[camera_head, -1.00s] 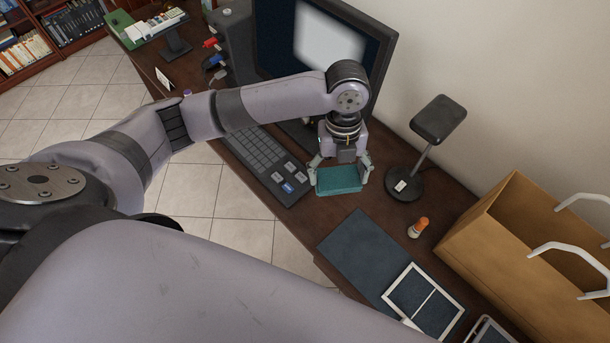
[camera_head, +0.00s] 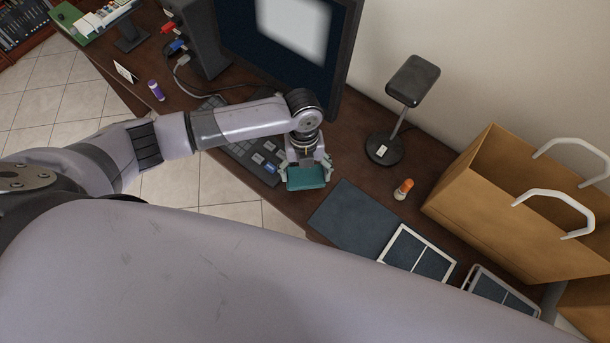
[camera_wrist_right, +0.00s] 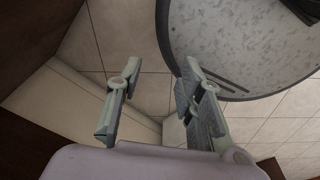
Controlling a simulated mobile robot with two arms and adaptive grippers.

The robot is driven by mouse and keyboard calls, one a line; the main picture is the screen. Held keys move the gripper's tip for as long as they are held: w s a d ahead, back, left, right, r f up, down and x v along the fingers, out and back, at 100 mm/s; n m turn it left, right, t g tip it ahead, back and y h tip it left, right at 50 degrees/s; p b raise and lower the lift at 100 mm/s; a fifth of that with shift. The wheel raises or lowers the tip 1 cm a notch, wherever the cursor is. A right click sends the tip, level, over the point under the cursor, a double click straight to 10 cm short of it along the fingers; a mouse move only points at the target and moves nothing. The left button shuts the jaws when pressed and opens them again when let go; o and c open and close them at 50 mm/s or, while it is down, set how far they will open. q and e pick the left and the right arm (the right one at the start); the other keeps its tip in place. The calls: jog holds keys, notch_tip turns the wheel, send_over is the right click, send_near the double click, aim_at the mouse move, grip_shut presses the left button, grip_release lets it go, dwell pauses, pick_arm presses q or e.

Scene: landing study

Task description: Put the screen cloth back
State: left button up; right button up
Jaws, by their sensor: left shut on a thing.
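The screen cloth (camera_head: 307,178) is a teal folded piece in the head view, held between the fingers of my left gripper (camera_head: 306,172). It is over the desk, just right of the keyboard's near end and beside the upper left corner of a dark mat. I cannot tell whether its underside touches the desk. In the right wrist view my right gripper (camera_wrist_right: 161,68) is open, with nothing between its fingers, and tiled floor shows beyond them.
The dark mat (camera_head: 350,218) is bare. A black stand (camera_head: 383,150), an orange-topped bottle (camera_head: 403,189), white-framed panels (camera_head: 420,254) and a tan paper bag (camera_head: 490,205) are to the right.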

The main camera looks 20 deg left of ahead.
aim_at(305, 174)
pick_arm(q)
notch_tip(305, 174, down, 3)
jog(key=shift+f, duration=0.6)
jog(key=o, duration=1.2)
jog(key=shift+o, duration=0.2)
pick_arm(e)
jog(key=shift+s+d, duration=0.55)
jog(key=shift+d, duration=0.15)
pick_arm(q)
jog(key=shift+r, duration=0.3)
jog(key=r, duration=0.4)
jog(key=w+r, duration=0.1)
jog(key=r, duration=0.2)
jog(key=r+b, duration=0.1)
jog(key=r, duration=0.3)
jog(key=shift+w+a+r, duration=0.3)
jog(key=shift+a, duration=0.1)
pick_arm(e)
jog(key=shift+w+a+f, duration=0.1)
jog(key=shift+a+f, duration=0.15)
jog(key=shift+f, duration=0.35)
